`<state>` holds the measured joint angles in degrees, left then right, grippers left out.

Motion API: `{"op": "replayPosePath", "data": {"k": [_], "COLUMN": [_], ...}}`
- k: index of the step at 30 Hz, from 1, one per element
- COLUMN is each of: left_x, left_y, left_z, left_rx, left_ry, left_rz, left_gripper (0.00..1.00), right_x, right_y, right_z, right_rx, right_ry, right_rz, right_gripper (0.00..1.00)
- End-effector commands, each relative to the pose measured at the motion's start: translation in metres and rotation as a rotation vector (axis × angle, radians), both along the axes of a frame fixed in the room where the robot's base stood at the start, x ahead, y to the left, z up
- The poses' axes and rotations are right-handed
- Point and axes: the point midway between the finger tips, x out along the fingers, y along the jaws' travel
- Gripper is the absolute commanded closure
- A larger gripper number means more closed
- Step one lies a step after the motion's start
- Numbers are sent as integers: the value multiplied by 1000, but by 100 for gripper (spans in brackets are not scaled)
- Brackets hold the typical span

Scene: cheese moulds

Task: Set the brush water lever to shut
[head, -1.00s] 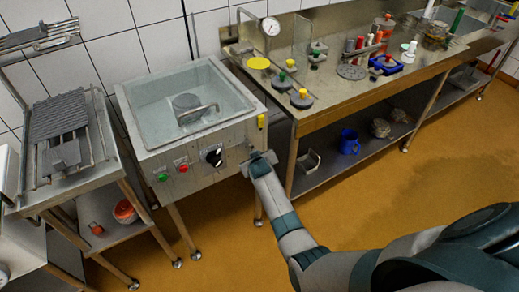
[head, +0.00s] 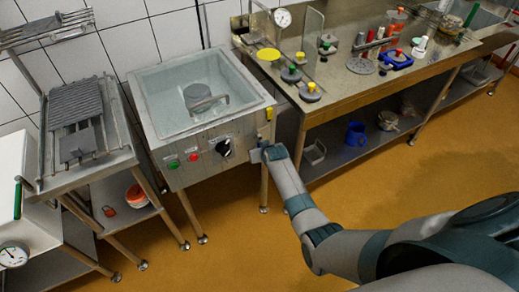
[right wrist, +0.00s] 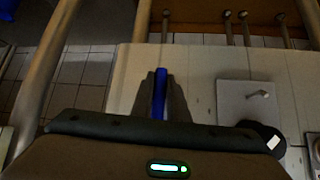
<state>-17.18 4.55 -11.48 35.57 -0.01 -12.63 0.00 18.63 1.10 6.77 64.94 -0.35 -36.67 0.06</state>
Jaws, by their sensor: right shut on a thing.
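A steel wash basin box (head: 185,150) stands left of centre in the head view, with a black knob, a red button and a green button on its front. My right gripper (head: 268,153) is at the box's right front corner. In the right wrist view, my right gripper (right wrist: 162,95) is shut on a blue lever (right wrist: 160,92), which lies between its two fingers. The lever is mostly hidden by the gripper in the head view, and its setting cannot be read. My left gripper is out of view.
A yellow piece (head: 269,114) sits on the box's corner just above my right gripper. The black knob (head: 223,147) is close to its left. A steel table (head: 390,85) with tools and a lower shelf stands to the right. The floor in front is clear.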

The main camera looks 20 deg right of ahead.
Motion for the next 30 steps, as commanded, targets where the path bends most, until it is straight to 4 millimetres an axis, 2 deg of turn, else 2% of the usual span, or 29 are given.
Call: {"op": "replayPosePath", "data": {"k": [1, 3, 17, 23, 30], "left_x": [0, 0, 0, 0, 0], "left_y": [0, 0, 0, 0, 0], "left_z": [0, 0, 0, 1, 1], "left_rx": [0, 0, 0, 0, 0], "left_ry": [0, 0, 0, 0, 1], "left_rz": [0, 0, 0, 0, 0], "left_gripper": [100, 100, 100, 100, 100], "right_x": [-1, -1, -2, -11, -30], "right_y": [2, 2, 1, 2, 4], "right_z": [-2, -1, 2, 9, 27], "right_rx": [5, 4, 1, 1, 1], "right_ry": [2, 3, 0, 0, 0], "right_rz": [-1, -1, 0, 0, 1], "right_gripper": [81, 68, 68, 68, 68]}}
